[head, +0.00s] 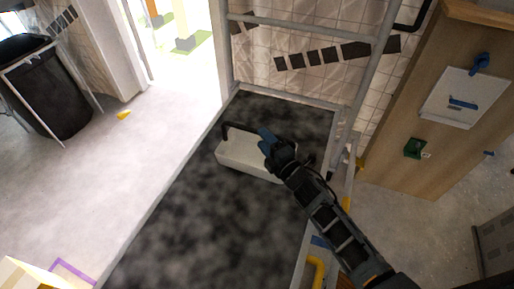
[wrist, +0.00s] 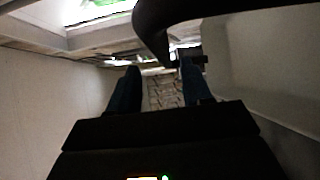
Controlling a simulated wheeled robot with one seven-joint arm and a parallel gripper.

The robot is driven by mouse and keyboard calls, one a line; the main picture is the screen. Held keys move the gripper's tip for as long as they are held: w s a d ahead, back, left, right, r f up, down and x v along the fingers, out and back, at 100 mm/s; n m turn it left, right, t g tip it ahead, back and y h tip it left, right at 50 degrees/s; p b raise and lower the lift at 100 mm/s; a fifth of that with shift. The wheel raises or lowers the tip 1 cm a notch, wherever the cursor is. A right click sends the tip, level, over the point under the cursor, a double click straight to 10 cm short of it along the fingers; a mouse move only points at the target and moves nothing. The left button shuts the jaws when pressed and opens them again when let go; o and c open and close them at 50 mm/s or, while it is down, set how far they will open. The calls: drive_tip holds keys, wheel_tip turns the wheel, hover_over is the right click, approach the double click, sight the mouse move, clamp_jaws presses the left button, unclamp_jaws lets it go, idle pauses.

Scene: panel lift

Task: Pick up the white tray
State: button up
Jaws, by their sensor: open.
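The white tray (head: 238,154) is a pale box-like piece with a black handle (head: 240,126) on its far side. It lies on a dark mottled surface (head: 190,225). My gripper (head: 266,138) is over the tray's right part, and my arm hides the tray's right end. In the wrist view, the blue fingers of my gripper (wrist: 160,80) are apart with nothing visible between them. A thick black curved bar (wrist: 152,22), likely the handle, passes close beyond the fingers. I cannot tell whether it touches them.
A grey metal frame (head: 300,24) stands behind and right of the dark surface. A wooden panel (head: 425,95) with a white plate (head: 462,97) is at the right. A black bin (head: 45,100) is at the left. Pale floor (head: 120,160) left of the surface is mostly clear.

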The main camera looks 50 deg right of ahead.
drive_tip(key=shift+d+f+p+x, duration=0.1)
drive_tip(key=shift+f+p+x, duration=0.05)
drive_tip(key=shift+x, duration=1.2)
drive_tip(key=shift+d+f+p+x, duration=0.1)
drive_tip(key=shift+p+x, duration=0.05)
drive_tip(key=shift+x, duration=1.2)
drive_tip(key=shift+s, duration=0.1)
clamp_jaws()
